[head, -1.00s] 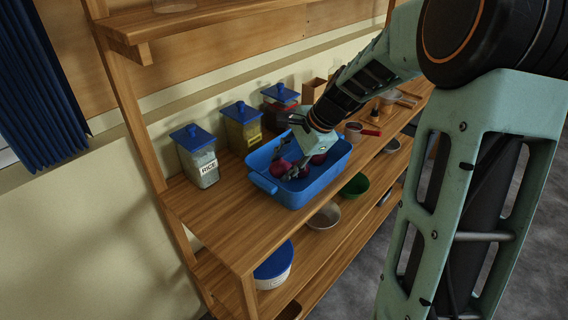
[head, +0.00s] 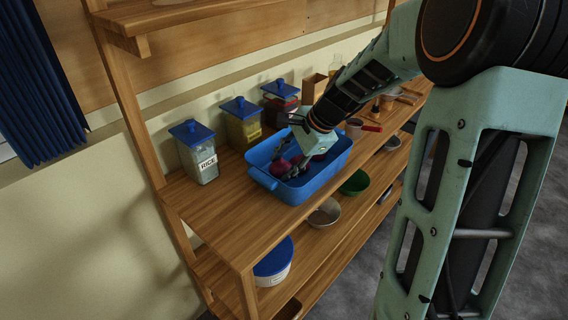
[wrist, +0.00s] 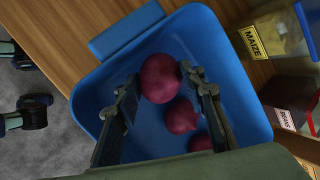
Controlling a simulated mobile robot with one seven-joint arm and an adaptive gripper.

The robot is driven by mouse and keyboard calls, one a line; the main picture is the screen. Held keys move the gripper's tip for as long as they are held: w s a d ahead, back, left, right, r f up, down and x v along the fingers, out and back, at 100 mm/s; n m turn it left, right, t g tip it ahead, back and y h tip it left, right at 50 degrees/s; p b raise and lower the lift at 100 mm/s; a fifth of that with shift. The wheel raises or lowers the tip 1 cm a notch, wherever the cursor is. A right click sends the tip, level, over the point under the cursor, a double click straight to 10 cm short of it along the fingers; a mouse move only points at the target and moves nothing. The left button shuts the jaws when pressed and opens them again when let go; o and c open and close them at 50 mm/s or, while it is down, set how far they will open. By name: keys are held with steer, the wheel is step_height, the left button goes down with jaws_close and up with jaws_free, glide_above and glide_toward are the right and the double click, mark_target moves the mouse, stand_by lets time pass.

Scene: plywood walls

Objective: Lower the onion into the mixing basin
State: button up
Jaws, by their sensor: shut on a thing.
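The mixing basin is a blue rectangular tub (head: 316,186) with handles, standing on the wooden shelf; its blue wall also shows in the wrist view (wrist: 95,85). My gripper (wrist: 160,77) points down into the basin, its fingers on either side of a dark red onion (wrist: 160,78) and shut on it. In the head view the gripper (head: 288,168) is inside the basin rim and partly covers the onions. Two more red onions, one nearer (wrist: 182,116) and one partly hidden by a finger (wrist: 201,142), lie on the basin floor. Whether the held onion touches the floor I cannot tell.
Blue-lidded jars stand behind the basin: rice (head: 198,152), maize (head: 241,124) and beans (head: 280,102). A red-handled pan and other small items are to the right. Bowls (head: 354,183) sit on the shelf below. Bare shelf (head: 215,210) lies left of the basin.

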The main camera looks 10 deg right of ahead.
steer(key=shift+f+b, duration=0.8)
steer(key=shift+f, duration=0.35)
stand_by(0.4)
stand_by(0.5)
steer(key=o, duration=1.3)
